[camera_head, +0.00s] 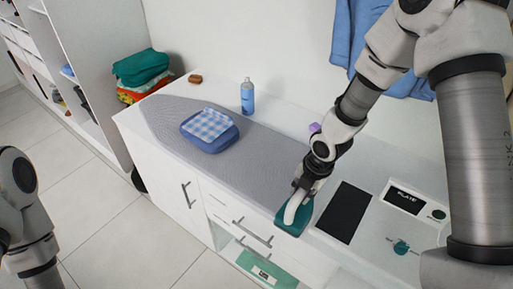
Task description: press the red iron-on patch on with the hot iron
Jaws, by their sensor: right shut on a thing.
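The iron (286,221) has a teal body and a white handle. My right gripper (302,196) is shut on it from above, at the front edge of the counter, just left of a black plate. I cannot tell whether the iron touches the surface. A folded blue garment (206,144) lies on the grey ironing board (172,112), with a blue-and-white checked cloth (208,124) on top. I see no red patch; anything under the cloth is hidden. Only part of my left arm shows at the left edge; its gripper is out of view.
A blue spray bottle (247,98) stands at the board's back edge. Folded clothes (141,67) are stacked at the back left. The board between iron and garment is clear.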

